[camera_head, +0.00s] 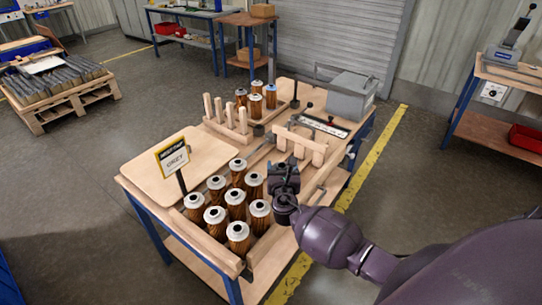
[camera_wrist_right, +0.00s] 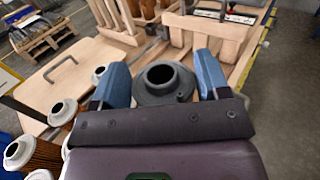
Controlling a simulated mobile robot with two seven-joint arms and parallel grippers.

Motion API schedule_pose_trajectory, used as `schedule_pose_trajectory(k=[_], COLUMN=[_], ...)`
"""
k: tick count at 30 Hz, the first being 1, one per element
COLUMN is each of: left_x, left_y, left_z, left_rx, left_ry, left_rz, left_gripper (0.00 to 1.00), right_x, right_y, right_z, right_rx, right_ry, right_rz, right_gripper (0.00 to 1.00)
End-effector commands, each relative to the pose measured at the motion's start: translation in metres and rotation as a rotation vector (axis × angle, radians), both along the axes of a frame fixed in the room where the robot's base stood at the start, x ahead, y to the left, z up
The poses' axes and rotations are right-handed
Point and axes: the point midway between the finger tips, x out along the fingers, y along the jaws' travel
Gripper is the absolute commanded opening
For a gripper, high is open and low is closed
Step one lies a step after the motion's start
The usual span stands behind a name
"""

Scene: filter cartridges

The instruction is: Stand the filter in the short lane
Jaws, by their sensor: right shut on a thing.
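My right gripper (camera_head: 286,178) is over the right side of the workbench, beside the front group of filters. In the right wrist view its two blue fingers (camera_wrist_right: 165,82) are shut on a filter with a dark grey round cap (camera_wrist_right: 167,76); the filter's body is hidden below. Several brown pleated filters with white caps (camera_head: 238,231) stand upright in rows at the front of the bench. Another small group of filters (camera_head: 255,104) stands at the back, one with a blue top. I cannot tell which lane is the short one. My left gripper is not in view.
A wooden board (camera_head: 168,165) with a sign (camera_head: 173,154) lies at the left. Wooden posts (camera_head: 226,114) and a wooden fence (camera_head: 300,144) rise mid-bench. A grey box (camera_head: 351,95) stands at the back right. The board is mostly bare.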

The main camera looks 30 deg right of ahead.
Motion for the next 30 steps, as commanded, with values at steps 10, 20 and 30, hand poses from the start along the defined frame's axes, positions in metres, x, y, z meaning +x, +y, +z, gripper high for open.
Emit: schedule_pose_trajectory(k=[10, 20, 30], left_x=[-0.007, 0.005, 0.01], left_y=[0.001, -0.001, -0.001], left_z=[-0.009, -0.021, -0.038], left_rx=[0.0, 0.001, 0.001], left_ry=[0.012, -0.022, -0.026], left_rz=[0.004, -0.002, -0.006], left_gripper=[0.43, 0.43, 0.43], right_x=[0.0, 0.0, 0.0], right_y=[0.0, 0.0, 0.0], right_z=[-0.007, -0.037, -0.058], right_rx=[0.0, 0.0, 0.0], right_ry=[-0.001, 0.001, 0.0], right_rz=[0.0, 0.0, 0.0], right_gripper=[0.3, 0.3, 0.3])
